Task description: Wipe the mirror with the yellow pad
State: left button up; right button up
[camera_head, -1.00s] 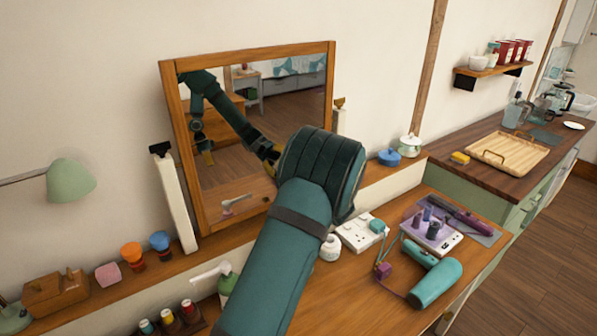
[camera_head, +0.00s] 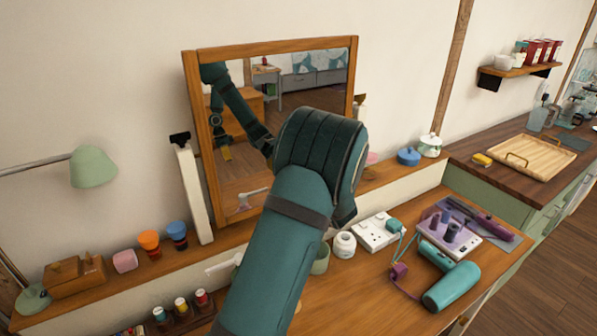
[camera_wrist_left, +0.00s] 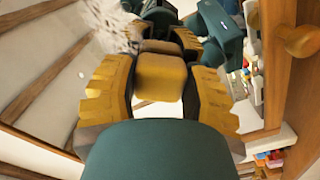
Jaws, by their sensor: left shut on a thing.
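The mirror (camera_head: 233,180) has a wooden frame and stands upright against the wall. My left arm and wrist cover its lower right part in the head view. My left gripper (camera_wrist_left: 160,82) has yellow and dark fingers and is shut on the yellow pad (camera_wrist_left: 160,75) in the left wrist view. In the head view the gripper and pad are hidden behind my wrist. The glass reflects my arm and a small yellow part. A pale speckled patch (camera_wrist_left: 112,28) shows at the upper left of the wrist view. I cannot tell whether the pad touches the glass. My right gripper is not in view.
A yellow sponge (camera_head: 482,160) lies beside a wooden tray (camera_head: 537,160).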

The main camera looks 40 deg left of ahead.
pick_arm(q)
jog(key=shift+r, duration=0.5)
jog(key=shift+w+d, duration=1.75)
jog(key=shift+w, duration=3.55)
jog(key=shift+s+a+f+b, duration=0.1)
jog(key=shift+s+a+b, duration=0.45)
jog(key=shift+s, duration=1.2)
jog(key=shift+s+a+r+b, duration=0.1)
jog(key=shift+s+a+b, duration=0.45)
jog(key=shift+s, duration=1.25)
jog(key=shift+s+a+f+b, duration=0.1)
jog(key=shift+s+a+b, duration=0.45)
jog(key=shift+s, duration=1.2)
jog(key=shift+v, duration=2.95)
jog(key=shift+d, duration=0.1)
